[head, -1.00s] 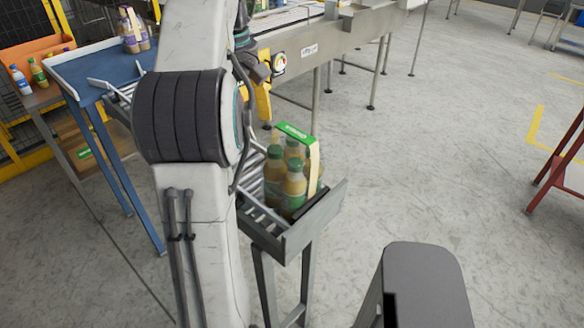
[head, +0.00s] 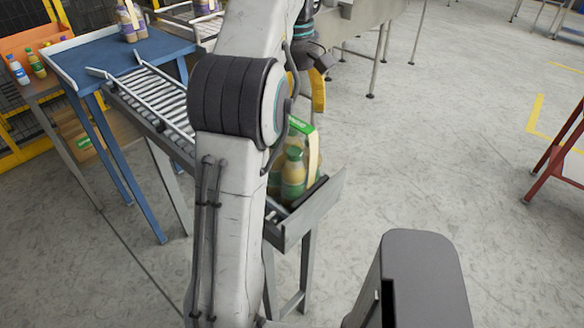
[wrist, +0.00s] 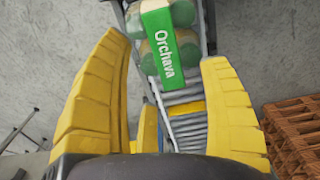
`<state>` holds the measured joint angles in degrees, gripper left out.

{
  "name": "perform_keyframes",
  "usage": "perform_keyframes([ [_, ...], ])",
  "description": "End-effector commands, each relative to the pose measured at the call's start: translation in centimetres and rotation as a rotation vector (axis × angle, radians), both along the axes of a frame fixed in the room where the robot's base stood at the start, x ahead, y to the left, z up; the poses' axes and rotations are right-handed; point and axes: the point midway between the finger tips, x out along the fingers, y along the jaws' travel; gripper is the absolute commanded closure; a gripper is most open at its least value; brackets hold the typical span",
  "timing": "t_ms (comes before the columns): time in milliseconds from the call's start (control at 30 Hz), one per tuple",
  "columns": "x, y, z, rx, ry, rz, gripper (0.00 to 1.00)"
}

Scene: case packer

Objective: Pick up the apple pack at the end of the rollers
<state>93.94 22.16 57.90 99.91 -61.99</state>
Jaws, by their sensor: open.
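The apple pack (head: 293,172), bottles of yellow-brown juice with green caps and a green-topped carrier, stands at the low end of the rollers (head: 160,100), against the end stop. My arm hides its left part in the head view. In the wrist view the green label reading "Orchava" on the pack (wrist: 165,45) shows at the top, beyond the fingertips. My gripper (wrist: 160,75) has its yellow fingers spread wide with nothing between them but the view of the rollers and pack. In the head view a yellow finger (head: 318,90) shows above and behind the pack.
A blue table (head: 110,60) with another pack (head: 131,22) stands at the upper left. A steel conveyor (head: 365,15) is at the back and a red stand (head: 560,150) at the right. Brown pallets (wrist: 292,135) show in the wrist view. Floor right of the rollers is clear.

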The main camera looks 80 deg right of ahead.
Motion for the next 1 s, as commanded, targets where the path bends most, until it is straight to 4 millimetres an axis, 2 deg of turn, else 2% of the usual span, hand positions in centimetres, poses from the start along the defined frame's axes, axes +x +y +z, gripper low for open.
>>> perform_keyframes([
  [100,0.0,0.3,-1.5,0.004,0.000,0.000,0.30],
  [333,0.0,0.3,-3.4,0.001,0.000,0.000,0.30],
  [733,0.0,0.2,-3.9,0.000,0.000,0.000,0.28],
  [1000,0.0,0.2,-3.9,0.000,0.000,0.000,0.52],
])
